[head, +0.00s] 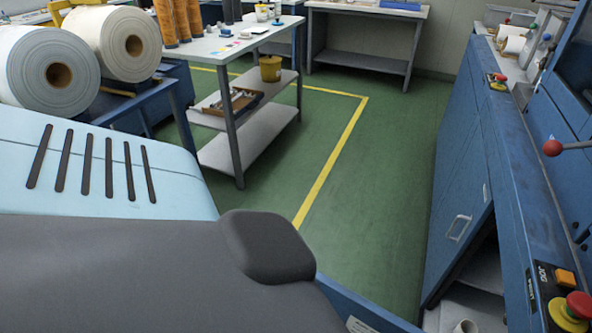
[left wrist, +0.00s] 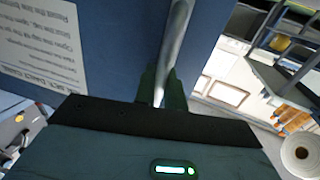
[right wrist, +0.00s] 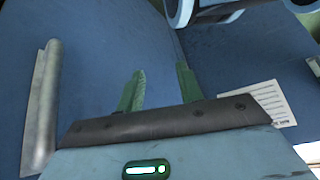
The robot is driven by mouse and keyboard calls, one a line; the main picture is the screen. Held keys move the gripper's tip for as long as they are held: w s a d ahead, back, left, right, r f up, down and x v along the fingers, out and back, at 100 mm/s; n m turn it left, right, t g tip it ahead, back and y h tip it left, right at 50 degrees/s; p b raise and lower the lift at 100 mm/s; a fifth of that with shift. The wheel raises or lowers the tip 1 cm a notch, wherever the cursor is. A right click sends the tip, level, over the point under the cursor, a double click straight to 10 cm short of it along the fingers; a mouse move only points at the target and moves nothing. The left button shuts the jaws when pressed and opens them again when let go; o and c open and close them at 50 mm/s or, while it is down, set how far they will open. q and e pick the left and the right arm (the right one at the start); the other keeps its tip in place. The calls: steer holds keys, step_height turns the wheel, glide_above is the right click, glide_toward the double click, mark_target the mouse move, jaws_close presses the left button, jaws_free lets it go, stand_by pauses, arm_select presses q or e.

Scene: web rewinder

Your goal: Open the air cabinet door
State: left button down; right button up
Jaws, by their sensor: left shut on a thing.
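In the left wrist view a blue panel (left wrist: 105,30), which looks like the air cabinet door, carries a printed white label (left wrist: 40,50) and a round metal bar handle (left wrist: 176,45). My left gripper (left wrist: 160,88) is shut on this handle. In the right wrist view my right gripper (right wrist: 160,80) is open and empty, facing blue panels. A metal bar (right wrist: 42,110) stands to its left and a label (right wrist: 255,102) lies to its right. In the head view a blue panel edge (head: 350,305) shows at the bottom; both grippers are hidden there.
A long blue machine (head: 520,150) with a white handle (head: 459,228) and a red-yellow button (head: 575,308) runs along the right. White rolls (head: 55,75) and a work table (head: 225,45) stand at the left and back. The green floor (head: 375,180) between is clear.

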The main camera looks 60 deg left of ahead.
arm_select(q)
steer(key=shift+s+d, duration=0.25)
steer(key=c, duration=1.6)
jaws_free()
